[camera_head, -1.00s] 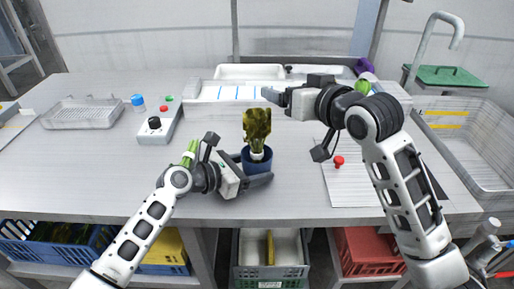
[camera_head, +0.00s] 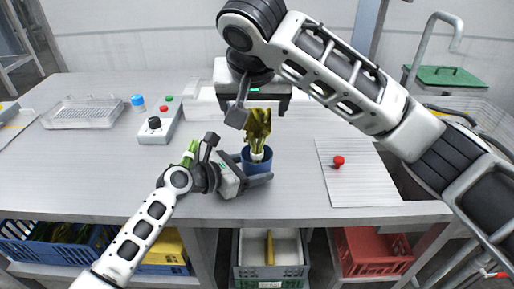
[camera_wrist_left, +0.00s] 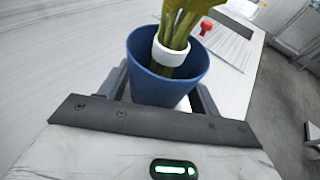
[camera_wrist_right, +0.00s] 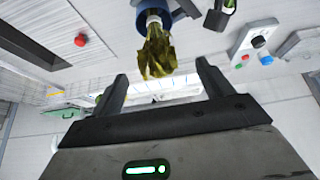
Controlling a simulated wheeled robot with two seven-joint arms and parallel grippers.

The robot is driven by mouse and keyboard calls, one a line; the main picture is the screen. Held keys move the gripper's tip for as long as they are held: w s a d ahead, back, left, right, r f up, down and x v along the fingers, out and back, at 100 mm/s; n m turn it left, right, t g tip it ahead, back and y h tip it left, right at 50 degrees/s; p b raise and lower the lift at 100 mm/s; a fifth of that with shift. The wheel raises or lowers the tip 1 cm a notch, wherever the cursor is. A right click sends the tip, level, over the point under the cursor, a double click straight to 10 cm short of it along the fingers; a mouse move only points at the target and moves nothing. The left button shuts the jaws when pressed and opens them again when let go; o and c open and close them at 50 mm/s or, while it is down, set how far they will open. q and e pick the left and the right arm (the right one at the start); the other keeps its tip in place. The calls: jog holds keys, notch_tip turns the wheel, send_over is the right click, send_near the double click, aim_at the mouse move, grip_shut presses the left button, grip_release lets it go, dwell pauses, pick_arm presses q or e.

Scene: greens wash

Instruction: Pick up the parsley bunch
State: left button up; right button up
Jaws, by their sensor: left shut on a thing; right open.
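A yellow-green leafy bunch (camera_head: 257,124) with a white band stands upright in a blue cup (camera_head: 256,163) on the table. I cannot tell for sure that it is the parsley. My left gripper (camera_wrist_left: 165,95) is shut on the blue cup, fingers on both sides of it. My right gripper (camera_head: 262,101) is open and empty, just behind and above the leaves in the head view. In the right wrist view the leaves (camera_wrist_right: 157,55) lie ahead of the open fingers, apart from them. Another green bunch (camera_head: 190,152) shows partly behind my left wrist.
A white sheet (camera_head: 360,175) with a red knob (camera_head: 338,161) lies at right. Crates stand below the table.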

aim_at(257, 127)
jog(key=x, duration=0.9)
jog(key=shift+d, duration=0.25)
jog(key=c, duration=1.3)
notch_tip(257, 127, up, 10)
jog(key=shift+s+r, duration=0.1)
jog(key=shift+c, duration=0.2)
pick_arm(q)
jog(key=o, duration=0.9)
jog(key=shift+c, duration=0.2)
